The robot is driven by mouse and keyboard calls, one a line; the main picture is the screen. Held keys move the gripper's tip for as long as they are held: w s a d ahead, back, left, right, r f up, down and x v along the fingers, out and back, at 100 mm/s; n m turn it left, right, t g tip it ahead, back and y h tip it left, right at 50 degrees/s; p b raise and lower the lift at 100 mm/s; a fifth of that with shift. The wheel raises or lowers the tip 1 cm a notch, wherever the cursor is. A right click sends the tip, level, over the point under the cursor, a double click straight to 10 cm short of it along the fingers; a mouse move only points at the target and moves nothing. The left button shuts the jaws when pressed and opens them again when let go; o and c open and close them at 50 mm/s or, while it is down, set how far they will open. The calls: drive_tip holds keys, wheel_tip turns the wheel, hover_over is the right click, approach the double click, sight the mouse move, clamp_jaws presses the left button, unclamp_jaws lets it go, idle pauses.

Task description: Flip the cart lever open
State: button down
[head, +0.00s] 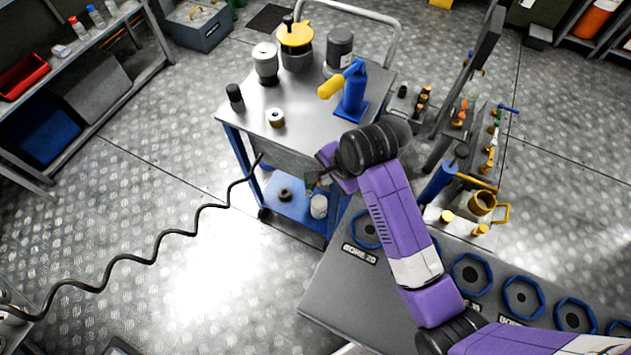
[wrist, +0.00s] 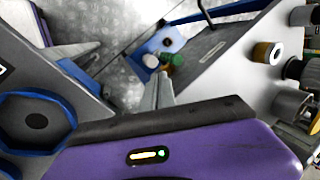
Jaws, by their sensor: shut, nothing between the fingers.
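The cart (head: 300,130) has a grey top and blue legs. On its top stands a blue fitting (head: 354,92) with a yellow-ended lever (head: 331,87) that sticks out to the left; I take this for the cart lever. My gripper (head: 316,184) is at the cart's front side, below the level of the top and apart from the lever. It is shut and empty. In the wrist view my gripper (wrist: 162,78) points at the cart's lower shelf (wrist: 150,45). The lever does not show clearly in the wrist view. My arm hides the cart's front right corner.
Several cans and jars (head: 265,62) stand on the cart top. A white jar (head: 319,206) is on the lower shelf. A grey bench with blue-ringed bores (head: 471,274) lies at lower right. A coiled black cable (head: 160,242) runs left over open floor.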

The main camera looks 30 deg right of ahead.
hover_over(311, 188)
drive_tip(key=s, duration=0.2)
wheel_tip(311, 188, down, 9)
drive_tip(key=shift+s+d, duration=0.15)
drive_tip(key=shift+d, duration=0.1)
drive_tip(key=shift+f, duration=0.1)
idle(0.3)
drive_tip(key=shift+w+a+g, duration=0.15)
drive_tip(key=shift+w+g, duration=0.1)
drive_tip(key=shift+g, duration=0.05)
